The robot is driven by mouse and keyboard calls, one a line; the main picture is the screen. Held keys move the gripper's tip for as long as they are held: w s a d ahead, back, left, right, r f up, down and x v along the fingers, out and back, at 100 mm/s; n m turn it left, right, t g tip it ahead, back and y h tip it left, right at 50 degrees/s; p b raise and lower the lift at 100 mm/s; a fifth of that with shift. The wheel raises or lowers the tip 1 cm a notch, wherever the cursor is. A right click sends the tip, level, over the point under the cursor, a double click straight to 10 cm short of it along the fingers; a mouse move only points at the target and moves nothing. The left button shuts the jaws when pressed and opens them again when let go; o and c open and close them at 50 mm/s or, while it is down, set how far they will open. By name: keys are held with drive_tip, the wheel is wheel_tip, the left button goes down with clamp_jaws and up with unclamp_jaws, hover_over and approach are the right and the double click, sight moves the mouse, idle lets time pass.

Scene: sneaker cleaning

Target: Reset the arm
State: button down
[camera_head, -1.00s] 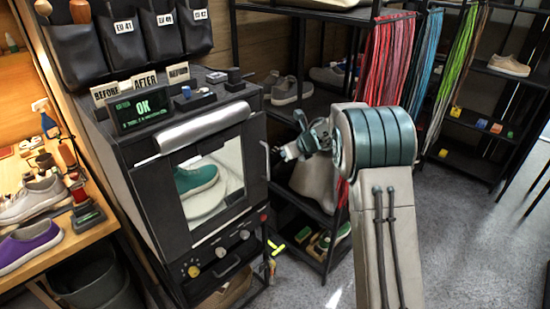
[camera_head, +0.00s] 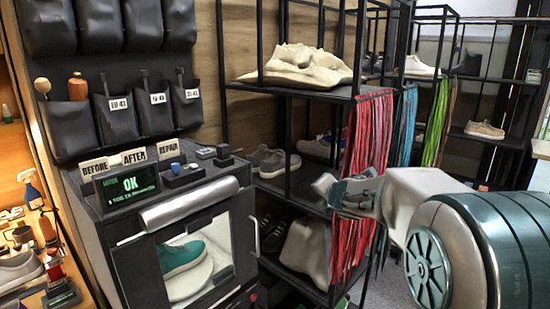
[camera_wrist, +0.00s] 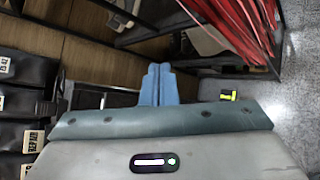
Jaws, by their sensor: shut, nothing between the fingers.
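My gripper (camera_wrist: 158,84) shows in the wrist view with its two blue fingers pressed together and nothing between them. In the head view my gripper (camera_head: 322,184) is at the end of my folded arm, right of the machine and in front of the black shelf rack. It is apart from the machine in that view. The dark cleaning machine (camera_head: 120,234) stands at left with its glass door closed. A green sneaker (camera_head: 182,258) sits inside on a white round plate.
The black shelf rack (camera_head: 315,92) holds several shoes, with red laces (camera_head: 372,140) hanging at its side. Black pockets (camera_head: 115,120) hang on the wall above the machine. A workbench with shoes is at far left. Grey floor (camera_head: 395,280) shows at lower right.

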drive_tip(key=s+d+f+m+g+h, duration=0.1)
drive_tip(key=s+d+m+g+h, duration=0.15)
drive_tip(key=s+m, duration=0.55)
drive_tip(key=s+d+f+m+g+h, duration=0.1)
drive_tip(key=s+d+m+h, duration=0.1)
drive_tip(key=s+d+m, duration=0.4)
drive_tip(key=s+a+f+m+g+y, duration=0.1)
drive_tip(key=s+a+f+m+g, duration=0.1)
drive_tip(key=s+m, duration=0.2)
drive_tip(key=s+a+f+m+g+y, duration=0.1)
drive_tip(key=s+a+f+m+g, duration=0.1)
drive_tip(key=s, duration=0.9)
drive_tip(key=s+a+f+m+g+y, duration=0.1)
drive_tip(key=s+a+f+m+g, duration=0.1)
drive_tip(key=s+m, duration=0.4)
drive_tip(key=shift+s+a+f+m, duration=0.4)
drive_tip(key=shift+s+a+f, duration=0.3)
drive_tip(key=shift+a+f, duration=0.05)
drive_tip(key=shift+y, duration=0.25)
